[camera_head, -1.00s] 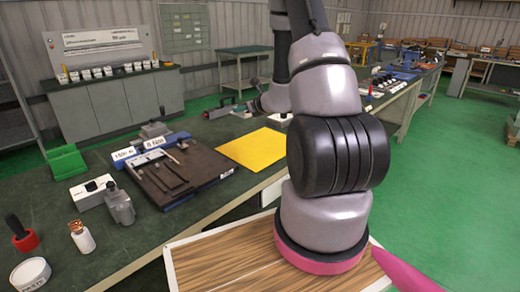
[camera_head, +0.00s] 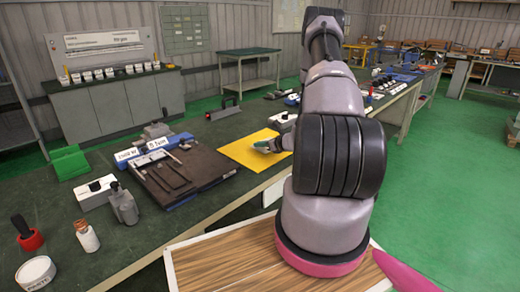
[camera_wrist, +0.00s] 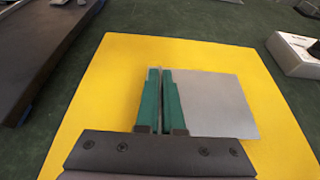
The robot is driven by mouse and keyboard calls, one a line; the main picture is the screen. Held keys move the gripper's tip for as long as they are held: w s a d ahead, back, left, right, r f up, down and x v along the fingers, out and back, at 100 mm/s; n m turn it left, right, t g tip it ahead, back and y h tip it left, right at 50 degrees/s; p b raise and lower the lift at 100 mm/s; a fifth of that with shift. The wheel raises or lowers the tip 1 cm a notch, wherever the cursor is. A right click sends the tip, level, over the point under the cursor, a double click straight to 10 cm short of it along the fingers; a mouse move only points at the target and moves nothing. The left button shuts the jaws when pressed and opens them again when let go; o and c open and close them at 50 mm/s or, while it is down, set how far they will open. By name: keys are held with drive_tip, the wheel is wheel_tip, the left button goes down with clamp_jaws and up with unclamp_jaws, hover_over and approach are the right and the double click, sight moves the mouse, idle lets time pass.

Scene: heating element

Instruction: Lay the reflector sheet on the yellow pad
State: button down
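The yellow pad (camera_head: 245,151) lies flat on the green bench top, right of the dark board. It fills much of the wrist view (camera_wrist: 110,65). The reflector sheet (camera_wrist: 220,105) is a thin, plain grey rectangle over the pad, reaching right from my fingers and inside the pad's outline. I cannot tell whether it touches the pad. My gripper (camera_wrist: 162,95) has green fingers close together with a narrow gap, at the sheet's left edge; they appear shut on it. In the head view my gripper (camera_head: 266,146) is low over the pad, and the sheet is hard to make out.
The dark board (camera_head: 180,168) with rods and labelled blocks stands left of the pad. A white box (camera_wrist: 300,54) is close to the pad's far right corner. A dark tool with a handle (camera_head: 223,109) stands behind the pad.

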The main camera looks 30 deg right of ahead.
drive_tip(key=shift+f, duration=0.9)
drive_tip(key=c, duration=1.1)
unclamp_jaws()
drive_tip(key=shift+f, duration=0.15)
drive_tip(key=shift+o, duration=0.2)
